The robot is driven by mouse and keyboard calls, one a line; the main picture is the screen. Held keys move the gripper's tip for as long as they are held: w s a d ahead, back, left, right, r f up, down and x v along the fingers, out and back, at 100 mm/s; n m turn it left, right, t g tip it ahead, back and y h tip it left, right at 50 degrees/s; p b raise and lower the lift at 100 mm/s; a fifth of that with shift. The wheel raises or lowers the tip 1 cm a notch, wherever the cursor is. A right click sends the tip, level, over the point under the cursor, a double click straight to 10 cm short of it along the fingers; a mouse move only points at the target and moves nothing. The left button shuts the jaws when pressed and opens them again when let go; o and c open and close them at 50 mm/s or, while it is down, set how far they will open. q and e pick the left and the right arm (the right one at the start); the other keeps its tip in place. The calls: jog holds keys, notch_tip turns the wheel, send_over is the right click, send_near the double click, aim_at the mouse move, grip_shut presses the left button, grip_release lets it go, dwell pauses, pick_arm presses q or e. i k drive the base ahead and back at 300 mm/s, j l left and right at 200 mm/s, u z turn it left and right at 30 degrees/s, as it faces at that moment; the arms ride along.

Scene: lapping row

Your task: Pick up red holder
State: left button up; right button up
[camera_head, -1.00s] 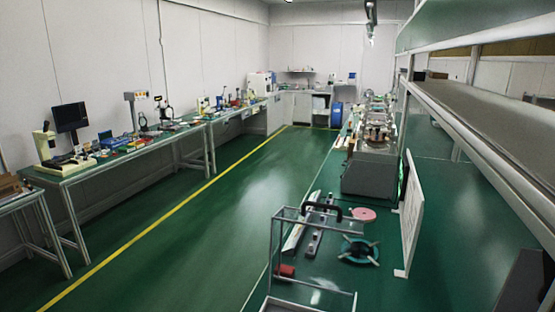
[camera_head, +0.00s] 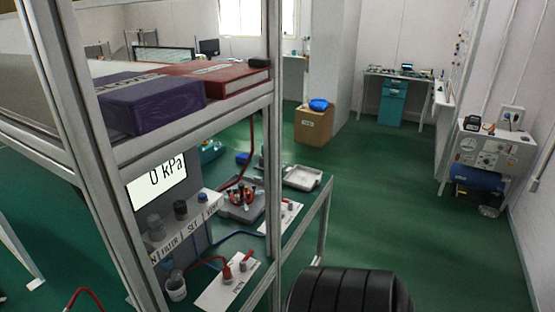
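I cannot make out a thing that is clearly the red holder in this view. Red things that do show are a red binder (camera_head: 222,78) lying flat on the upper shelf and small red-handled items (camera_head: 240,194) standing in a grey base (camera_head: 241,212) on the lower bench. A red fitting with a red hose (camera_head: 226,272) stands on a white labelled plate at the bench's front. Neither of my grippers is in view.
The metal rack post (camera_head: 273,150) partly blocks the bench. A cardboard box (camera_head: 314,124) stands on the floor behind. The green floor (camera_head: 400,190) at right is open.

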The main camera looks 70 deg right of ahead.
aim_at(244, 201)
jog(key=z, duration=1.9)
jog(key=i+l+u, duration=0.15)
jog(key=u, duration=0.35)
jog(key=l+u, duration=0.25)
jog(key=u, duration=0.25)
jog(key=i+l+u, duration=0.1)
jog(key=l+u, duration=0.15)
jog(key=u, duration=0.2)
